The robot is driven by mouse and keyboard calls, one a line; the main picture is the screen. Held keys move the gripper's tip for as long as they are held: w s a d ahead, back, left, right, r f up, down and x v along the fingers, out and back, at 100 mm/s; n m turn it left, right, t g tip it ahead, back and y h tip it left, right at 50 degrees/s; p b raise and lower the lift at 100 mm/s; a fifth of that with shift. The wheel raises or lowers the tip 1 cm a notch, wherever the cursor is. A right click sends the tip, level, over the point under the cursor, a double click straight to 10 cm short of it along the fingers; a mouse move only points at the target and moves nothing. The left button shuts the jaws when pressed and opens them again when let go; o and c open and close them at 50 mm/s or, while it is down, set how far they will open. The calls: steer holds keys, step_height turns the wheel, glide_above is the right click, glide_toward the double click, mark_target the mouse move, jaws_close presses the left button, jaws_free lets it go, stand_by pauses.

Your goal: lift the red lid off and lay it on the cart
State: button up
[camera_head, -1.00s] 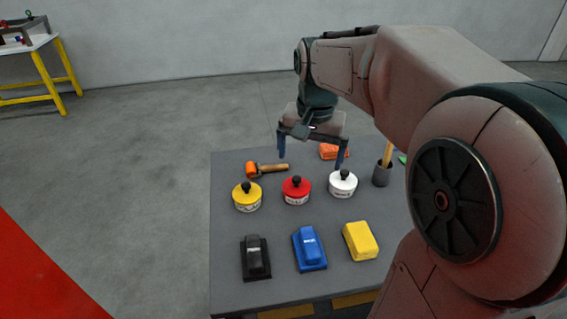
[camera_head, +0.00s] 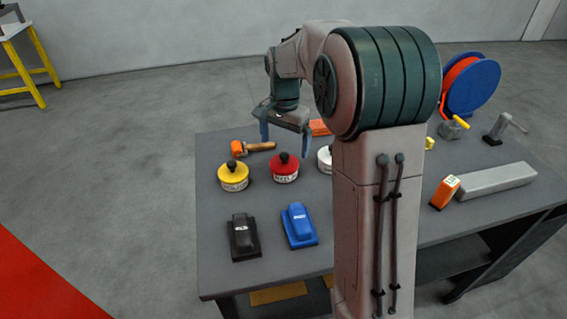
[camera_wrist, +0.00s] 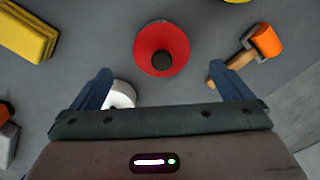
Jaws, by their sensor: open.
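The red lid (camera_head: 285,161) with its black knob sits on a white labelled tin, between the yellow-lidded tin and the white one. In the wrist view the red lid (camera_wrist: 161,50) shows from above, ahead of the fingers and near the top middle. My gripper (camera_head: 284,148) is open and empty, above the far side of the red-lidded tin. Its two blue fingers (camera_wrist: 163,82) are spread and touch nothing that I can see. The cart (camera_head: 215,284) is the dark grey-topped table that bears all these things.
A yellow-lidded tin (camera_head: 233,178) and a partly hidden white tin (camera_head: 325,160) flank the red one. A mallet (camera_head: 252,148) lies behind. Black (camera_head: 243,238) and blue (camera_head: 299,226) blocks lie in front. A reel (camera_head: 470,85) and grey bar (camera_head: 497,181) are at right.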

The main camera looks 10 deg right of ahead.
mark_target(283, 155)
steer(key=f, duration=0.5)
steer(key=shift+a+f, duration=0.2)
steer(key=shift+f, duration=0.15)
steer(key=c, duration=1.1)
steer(key=shift+r, duration=0.1)
